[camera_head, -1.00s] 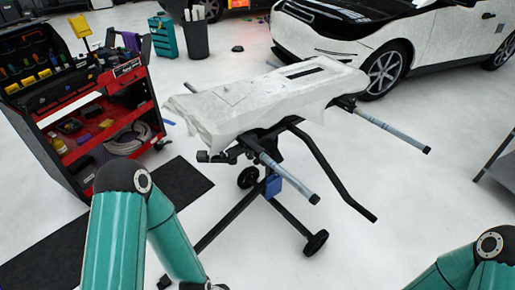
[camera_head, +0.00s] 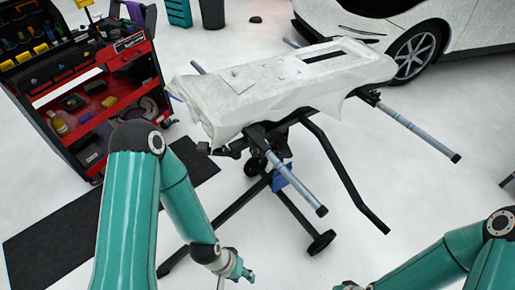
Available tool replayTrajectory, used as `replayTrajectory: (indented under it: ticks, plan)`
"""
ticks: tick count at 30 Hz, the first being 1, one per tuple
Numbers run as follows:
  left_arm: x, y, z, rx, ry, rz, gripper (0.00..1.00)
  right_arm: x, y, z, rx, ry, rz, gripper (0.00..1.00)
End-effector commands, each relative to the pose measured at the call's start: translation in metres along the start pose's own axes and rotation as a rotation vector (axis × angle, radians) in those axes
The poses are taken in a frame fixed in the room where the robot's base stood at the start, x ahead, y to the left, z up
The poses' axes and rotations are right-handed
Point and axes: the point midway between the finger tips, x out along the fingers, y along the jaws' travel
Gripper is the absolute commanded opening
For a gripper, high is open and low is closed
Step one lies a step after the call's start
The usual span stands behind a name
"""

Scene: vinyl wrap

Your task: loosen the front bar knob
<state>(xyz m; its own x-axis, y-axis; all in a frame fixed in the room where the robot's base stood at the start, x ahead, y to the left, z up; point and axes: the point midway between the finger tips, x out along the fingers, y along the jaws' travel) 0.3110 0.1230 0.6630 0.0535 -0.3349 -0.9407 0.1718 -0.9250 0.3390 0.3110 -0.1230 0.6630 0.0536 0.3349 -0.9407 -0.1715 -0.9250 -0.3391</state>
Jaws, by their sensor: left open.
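A black folding work stand (camera_head: 270,185) holds a panel covered in white wrap (camera_head: 285,85). A grey support bar with a dark end (camera_head: 290,180) sticks out toward me from its near side, and a second bar (camera_head: 420,130) sticks out at the right. A small dark part (camera_head: 204,147) shows under the panel's left end. I cannot tell which small dark part is the front bar knob. My left gripper (camera_head: 243,270) is open and empty, low in front of the stand and apart from it.
A red and black tool cart (camera_head: 100,90) stands at the left beside a dark floor mat (camera_head: 50,245). A white car (camera_head: 465,30) is behind at the right. A bent black stand leg (camera_head: 345,180) reaches out to the right. The floor right of the stand is clear.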

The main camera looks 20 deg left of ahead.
Motion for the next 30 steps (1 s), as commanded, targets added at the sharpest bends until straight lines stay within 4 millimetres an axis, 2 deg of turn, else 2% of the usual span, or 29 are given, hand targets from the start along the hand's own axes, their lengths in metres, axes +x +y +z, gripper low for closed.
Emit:
replayTrajectory:
  ticks: [7, 10, 12, 14, 17, 20, 22, 24, 27, 30]
  plan:
    - [0.000, 0.000, 0.000, 0.000, -0.001, 0.000, 0.43, 0.000, 0.000, 0.000, 0.000, -0.001, 0.000, 0.40]
    - [0.002, -0.001, -0.003, 0.012, 0.008, 0.002, 0.60, 0.003, 0.001, 0.000, 0.000, -0.001, 0.000, 0.40]
    - [0.008, -0.003, -0.013, 0.048, 0.034, 0.007, 0.72, 0.010, 0.004, 0.000, 0.000, -0.001, 0.000, 0.40]
    - [0.016, -0.007, -0.028, 0.105, 0.075, 0.013, 0.74, 0.019, 0.007, 0.000, 0.000, 0.000, 0.000, 0.40]
    - [0.034, -0.015, -0.068, 0.275, 0.187, 0.020, 0.74, 0.045, 0.016, 0.000, 0.000, 0.000, 0.000, 0.40]
    - [0.050, -0.026, -0.126, 0.529, 0.354, -0.001, 0.74, 0.079, 0.029, 0.000, 0.000, -0.001, 0.000, 0.40]
    - [0.056, -0.034, -0.172, 0.746, 0.494, -0.047, 0.74, 0.106, 0.038, 0.000, 0.000, -0.001, 0.000, 0.40]
    - [0.055, -0.042, -0.218, 0.980, 0.638, -0.126, 0.74, 0.134, 0.049, 0.000, 0.000, -0.001, 0.000, 0.40]
    - [0.043, -0.054, -0.274, 1.315, 0.830, -0.295, 0.74, 0.173, 0.062, -0.001, 0.000, -0.001, 0.000, 0.40]
    - [0.025, -0.065, -0.318, 1.640, 0.988, -0.524, 0.74, 0.210, 0.076, -0.001, 0.000, -0.001, 0.000, 0.40]
